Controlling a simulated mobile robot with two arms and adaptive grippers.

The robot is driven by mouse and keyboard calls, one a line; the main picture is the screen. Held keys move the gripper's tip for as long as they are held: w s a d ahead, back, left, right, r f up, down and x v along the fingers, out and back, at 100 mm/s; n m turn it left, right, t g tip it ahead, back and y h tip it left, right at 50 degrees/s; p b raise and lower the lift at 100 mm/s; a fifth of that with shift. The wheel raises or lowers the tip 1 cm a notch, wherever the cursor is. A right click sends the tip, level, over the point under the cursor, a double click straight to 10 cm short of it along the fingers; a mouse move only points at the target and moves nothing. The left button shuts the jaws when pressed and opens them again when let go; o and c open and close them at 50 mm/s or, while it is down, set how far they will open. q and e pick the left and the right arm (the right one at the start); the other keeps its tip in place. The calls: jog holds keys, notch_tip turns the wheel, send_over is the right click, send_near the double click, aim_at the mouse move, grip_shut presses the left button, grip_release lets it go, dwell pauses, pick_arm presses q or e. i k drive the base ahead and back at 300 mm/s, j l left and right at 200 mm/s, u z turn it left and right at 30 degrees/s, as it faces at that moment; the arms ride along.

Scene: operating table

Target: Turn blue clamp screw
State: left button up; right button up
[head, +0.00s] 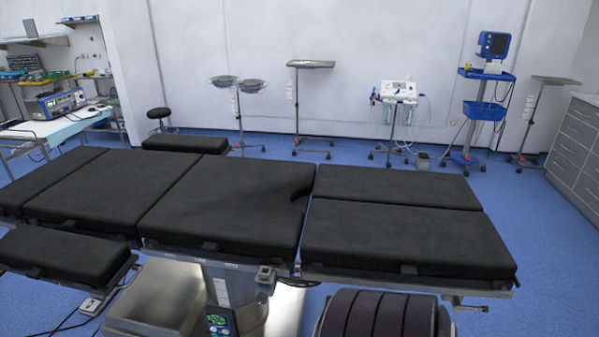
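No blue clamp screw can be made out in the head view. The operating table (225,208) has black pads and a metal side rail along its near edge. A small pale clamp-like block (265,276) sits on that rail near the middle; I cannot tell whether it has a screw. A metal fitting (462,301) shows at the rail's right end, too small to read in detail. Neither of my grippers is in view.
A black ribbed rounded shape (380,315) fills the bottom centre-right, in front of the table. A padded arm board (65,254) juts out at the near left. Stands, a blue device cart (484,110) and a drawer cabinet (577,140) stand behind. Blue floor is free at the right.

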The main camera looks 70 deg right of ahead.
aim_at(261, 298)
jog(key=z, duration=1.85)
